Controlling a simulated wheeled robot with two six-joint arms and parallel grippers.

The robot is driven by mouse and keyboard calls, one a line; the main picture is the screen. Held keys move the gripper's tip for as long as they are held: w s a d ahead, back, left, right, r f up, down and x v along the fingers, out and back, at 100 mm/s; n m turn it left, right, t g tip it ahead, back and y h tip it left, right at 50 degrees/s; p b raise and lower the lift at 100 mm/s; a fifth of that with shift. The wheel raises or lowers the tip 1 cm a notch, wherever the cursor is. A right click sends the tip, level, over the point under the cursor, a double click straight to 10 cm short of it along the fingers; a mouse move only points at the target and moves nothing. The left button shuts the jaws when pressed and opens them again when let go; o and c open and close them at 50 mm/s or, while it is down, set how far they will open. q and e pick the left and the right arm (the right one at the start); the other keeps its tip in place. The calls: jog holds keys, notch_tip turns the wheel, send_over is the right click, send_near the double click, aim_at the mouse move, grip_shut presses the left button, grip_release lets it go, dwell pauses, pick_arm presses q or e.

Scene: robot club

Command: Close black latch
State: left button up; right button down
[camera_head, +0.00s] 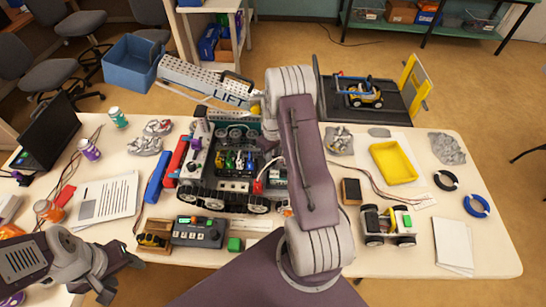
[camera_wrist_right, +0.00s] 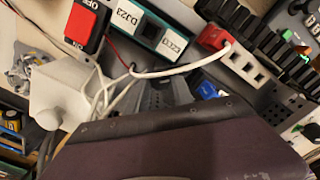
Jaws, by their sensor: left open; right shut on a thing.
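A large wheeled club robot (camera_head: 232,196) with an open top full of wires and modules stands mid-table. I cannot make out the black latch for certain; my right arm covers part of this robot. In the right wrist view, dark fingers of my right gripper (camera_wrist_right: 166,92) show partly, pointing down beyond the purple housing. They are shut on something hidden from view. Near them are a red switch (camera_wrist_right: 88,25), a teal box (camera_wrist_right: 150,32), a red plug (camera_wrist_right: 212,38) and a white cable. My left gripper (camera_head: 124,278) is open and empty at the table's lower left.
A yellow tray (camera_head: 393,162) stands further right. A laptop (camera_head: 48,132) is at left.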

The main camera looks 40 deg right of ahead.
jog(key=shift+n, duration=1.6)
jog(key=c, duration=1.1)
grip_release()
notch_tip(320, 180, up, 8)
jog(key=shift+r+b, duration=0.15)
jog(key=shift+b, duration=0.8)
jog(key=shift+r, duration=0.45)
